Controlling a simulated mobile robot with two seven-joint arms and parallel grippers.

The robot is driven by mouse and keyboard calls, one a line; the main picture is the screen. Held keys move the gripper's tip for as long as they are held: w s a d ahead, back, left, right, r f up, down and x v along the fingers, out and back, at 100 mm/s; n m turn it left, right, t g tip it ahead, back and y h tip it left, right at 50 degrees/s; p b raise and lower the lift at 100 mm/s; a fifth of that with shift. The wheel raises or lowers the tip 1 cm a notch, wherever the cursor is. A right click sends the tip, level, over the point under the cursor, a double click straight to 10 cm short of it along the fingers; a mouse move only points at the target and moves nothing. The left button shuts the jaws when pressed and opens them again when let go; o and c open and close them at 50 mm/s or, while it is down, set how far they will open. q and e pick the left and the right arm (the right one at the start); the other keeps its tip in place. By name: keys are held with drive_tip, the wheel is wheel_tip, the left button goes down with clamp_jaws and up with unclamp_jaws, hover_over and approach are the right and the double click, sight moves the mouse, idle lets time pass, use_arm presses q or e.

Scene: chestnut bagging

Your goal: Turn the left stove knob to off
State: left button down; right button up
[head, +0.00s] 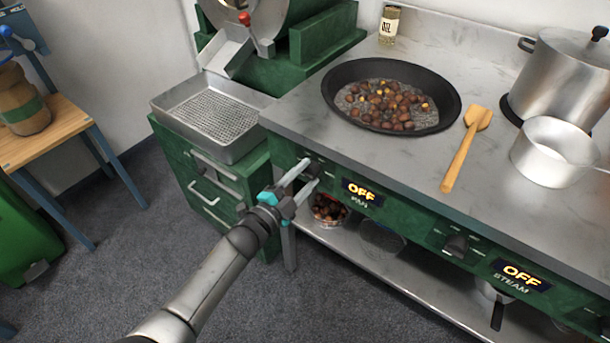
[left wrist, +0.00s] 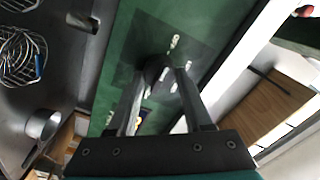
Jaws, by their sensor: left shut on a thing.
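My left gripper (head: 305,178) reaches the green front panel of the stove (head: 410,218) at its left end. Its two fingers are shut on the dark left stove knob (head: 314,166), which they partly hide. In the left wrist view the fingers (left wrist: 164,74) close around the knob (left wrist: 153,67), with pale marks on the panel beside it. The display (head: 362,193) just right of this knob reads OFF, with PAN below it. My right gripper is not in view.
A second knob (head: 457,244) and a STEAM display (head: 521,274) reading OFF are further right. A black pan of chestnuts (head: 340,110), a wooden spatula (head: 463,155) and metal pots stand on the stovetop. A bowl of chestnuts (head: 328,210) sits on the shelf below the gripper.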

use_arm(q)
drive_tip(key=shift+c, duration=1.6)
unclamp_jaws()
